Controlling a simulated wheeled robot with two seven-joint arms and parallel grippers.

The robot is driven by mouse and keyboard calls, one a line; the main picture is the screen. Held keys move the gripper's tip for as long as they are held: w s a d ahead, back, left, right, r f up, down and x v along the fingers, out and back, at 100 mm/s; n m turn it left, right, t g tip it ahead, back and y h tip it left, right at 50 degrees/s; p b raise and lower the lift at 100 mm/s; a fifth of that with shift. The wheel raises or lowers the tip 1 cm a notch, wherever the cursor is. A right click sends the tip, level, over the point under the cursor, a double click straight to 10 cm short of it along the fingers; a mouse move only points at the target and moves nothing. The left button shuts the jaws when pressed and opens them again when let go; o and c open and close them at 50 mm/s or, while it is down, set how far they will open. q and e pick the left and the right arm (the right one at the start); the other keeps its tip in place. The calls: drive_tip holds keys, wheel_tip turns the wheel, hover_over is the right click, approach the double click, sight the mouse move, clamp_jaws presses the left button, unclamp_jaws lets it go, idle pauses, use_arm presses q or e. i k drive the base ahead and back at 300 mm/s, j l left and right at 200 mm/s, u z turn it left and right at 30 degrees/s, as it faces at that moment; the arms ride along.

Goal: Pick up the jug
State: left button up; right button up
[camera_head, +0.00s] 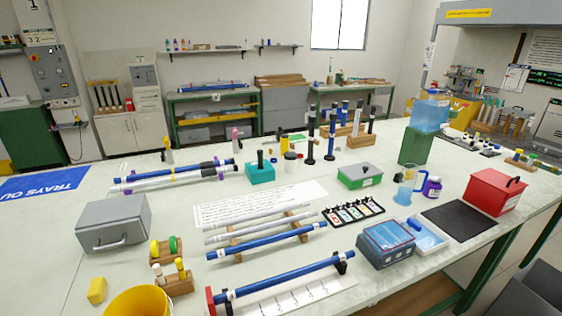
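A clear jug (405,186) with a blue tint and a blue handle on its right side stands upright on the white worktable, right of the middle. A purple bottle (432,187) with a white label stands just to its right. Neither of my grippers is in view, and nothing touches the jug from above.
A green box (360,175) is left of the jug, and a black mat (459,220) and a red box (494,192) are to its right. In front lie a blue-grey box (386,245) and a light blue tray (427,236). A green block (415,148) stands behind.

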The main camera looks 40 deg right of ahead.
sight(410, 172)
drive_tip(key=z, duration=2.15)
drive_tip(key=u, duration=2.3)
drive_tip(key=z, duration=2.3)
drive_tip(key=i+l+u, duration=0.1)
drive_tip(key=i+l, duration=0.3)
drive_tip(key=i+l+u, duration=0.15)
drive_tip(key=i+l, duration=0.2)
drive_tip(key=l, duration=0.2)
